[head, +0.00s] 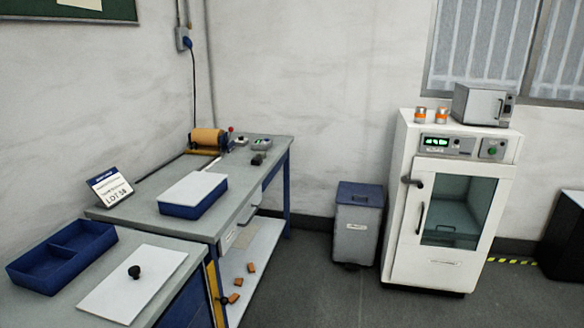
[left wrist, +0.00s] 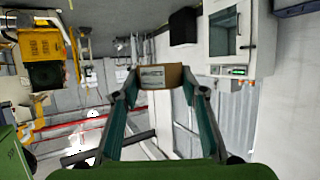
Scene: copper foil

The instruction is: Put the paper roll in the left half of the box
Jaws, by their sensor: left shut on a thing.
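In the left wrist view my left gripper (left wrist: 163,84) is shut on a brown, labelled thing (left wrist: 165,74), which I take to be the paper roll. It is held between the two fingertips, clear of any surface. The open blue box (head: 80,267) stands at the lower left of the head view, on the near bench. A divider splits it into two compartments, and both look empty. Neither gripper shows in the head view, and my right gripper is in no view.
A white plate with a black knob (head: 120,290) lies right of the box. A blue tray with a white top (head: 190,210) and a sign (head: 109,187) stand behind. Several small brown pieces (head: 238,282) lie on the lower shelf. A bin (head: 357,228) and white oven cabinet (head: 400,240) stand right.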

